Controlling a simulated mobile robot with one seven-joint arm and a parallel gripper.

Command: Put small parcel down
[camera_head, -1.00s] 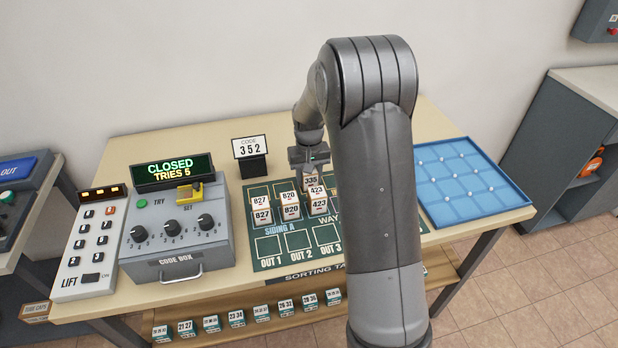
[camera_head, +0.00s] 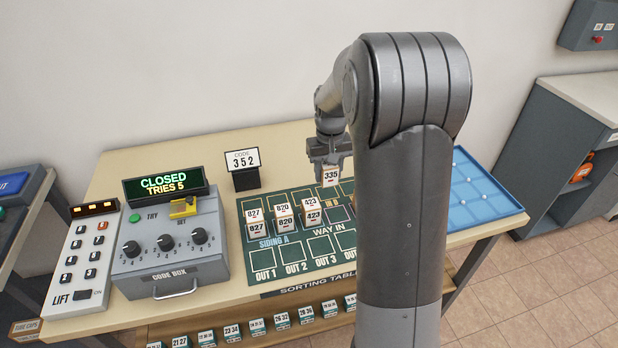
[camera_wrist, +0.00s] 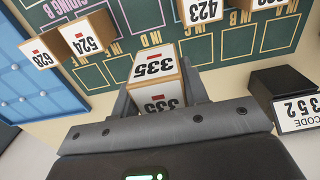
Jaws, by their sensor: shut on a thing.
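The small parcel marked 335 (camera_head: 331,177) is a box with white number labels. My gripper (camera_head: 328,160) is shut on it and holds it over the back part of the green sorting mat (camera_head: 290,262). In the wrist view the 335 parcel (camera_wrist: 155,66) sits between the two fingers (camera_wrist: 157,95). Whether its underside touches the mat cannot be told. Parcels 827 (camera_head: 256,229), 820 (camera_head: 285,223) and 423 (camera_head: 313,217) stand in a row on the mat at Siding A, to the left of my gripper. My arm hides the mat's right part.
The code sign 352 (camera_head: 244,165) stands behind the mat. The code box (camera_head: 170,250) is at left. Several mat squares in front are bare.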

